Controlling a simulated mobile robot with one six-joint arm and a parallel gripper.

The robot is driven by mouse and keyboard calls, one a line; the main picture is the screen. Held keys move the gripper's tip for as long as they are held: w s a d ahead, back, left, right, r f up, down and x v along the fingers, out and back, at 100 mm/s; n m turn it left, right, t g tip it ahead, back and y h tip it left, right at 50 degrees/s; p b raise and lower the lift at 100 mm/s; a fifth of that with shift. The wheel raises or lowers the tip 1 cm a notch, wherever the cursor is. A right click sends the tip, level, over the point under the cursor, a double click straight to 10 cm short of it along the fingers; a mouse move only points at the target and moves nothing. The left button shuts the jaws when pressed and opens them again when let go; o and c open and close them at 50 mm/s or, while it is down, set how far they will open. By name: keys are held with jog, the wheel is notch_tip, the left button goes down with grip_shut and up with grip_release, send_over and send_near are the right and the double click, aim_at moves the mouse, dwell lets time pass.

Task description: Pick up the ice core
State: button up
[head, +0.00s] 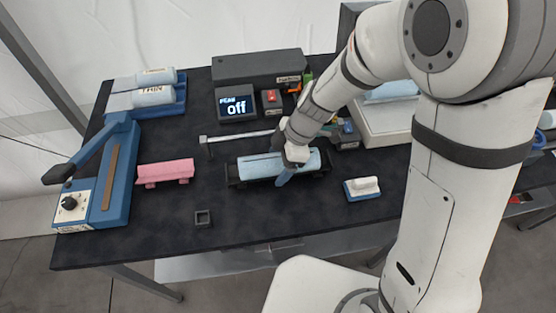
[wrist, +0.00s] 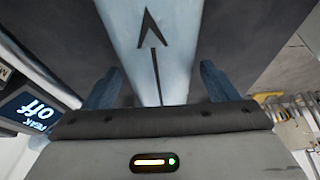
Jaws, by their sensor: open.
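The ice core is a pale blue cylinder (head: 262,164) lying lengthwise in a dark cradle (head: 234,181) near the middle of the dark table. In the wrist view the ice core (wrist: 150,22) carries a dark arrow mark and a line along its length. My gripper (head: 285,175) is over the right half of the core in the head view. In the wrist view my open gripper (wrist: 158,88) has one blue finger on each side of the core, with gaps between. Part of the core is hidden by my gripper in the head view.
A pink block (head: 165,172) and a blue lever device (head: 112,180) stand to the left. A small dark square (head: 203,218) and a white-and-blue block (head: 362,187) lie nearer the front. A display reading "off" (head: 236,104) and a metal bar (head: 238,137) are behind the cradle.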

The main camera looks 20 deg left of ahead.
jog(key=shift+f, duration=0.15)
jog(key=c, duration=1.3)
jog(key=shift+c, duration=0.8)
